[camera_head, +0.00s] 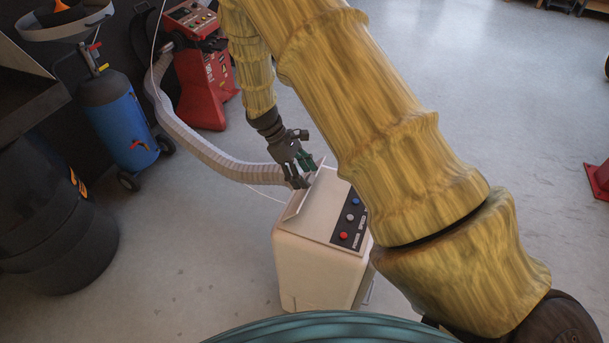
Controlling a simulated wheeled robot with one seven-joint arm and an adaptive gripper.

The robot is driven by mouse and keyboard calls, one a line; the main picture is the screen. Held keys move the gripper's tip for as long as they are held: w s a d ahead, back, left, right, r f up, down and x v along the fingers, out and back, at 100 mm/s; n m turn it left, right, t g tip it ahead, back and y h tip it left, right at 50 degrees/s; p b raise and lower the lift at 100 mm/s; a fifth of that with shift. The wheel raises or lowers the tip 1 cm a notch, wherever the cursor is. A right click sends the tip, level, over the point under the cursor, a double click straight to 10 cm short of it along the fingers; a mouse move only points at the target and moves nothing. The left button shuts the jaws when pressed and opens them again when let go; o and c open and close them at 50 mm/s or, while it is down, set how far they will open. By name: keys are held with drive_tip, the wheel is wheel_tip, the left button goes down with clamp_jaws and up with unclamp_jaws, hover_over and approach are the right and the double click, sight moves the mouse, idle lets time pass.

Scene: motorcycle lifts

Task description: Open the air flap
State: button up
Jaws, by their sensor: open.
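A cream-coloured box unit (312,262) stands on the floor in the middle of the view. Its top has a dark control strip (349,222) with blue, white and red buttons. A thin pale flap (303,192) stands tilted up along the left side of its top. My gripper (303,176) is open at the upper end of this flap, with its fingers pointing down. Whether the fingers touch the flap cannot be told. My arm covers the area to the right of the unit.
A ribbed white hose (190,140) runs behind the unit. A red machine (203,85), a blue tank on wheels (122,120) and a black barrel (55,235) stand at the left. Open floor lies behind and to the right.

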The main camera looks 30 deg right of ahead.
drive_tip(key=v, duration=1.1)
drive_tip(key=shift+r, duration=0.1)
drive_tip(key=shift+r, duration=0.1)
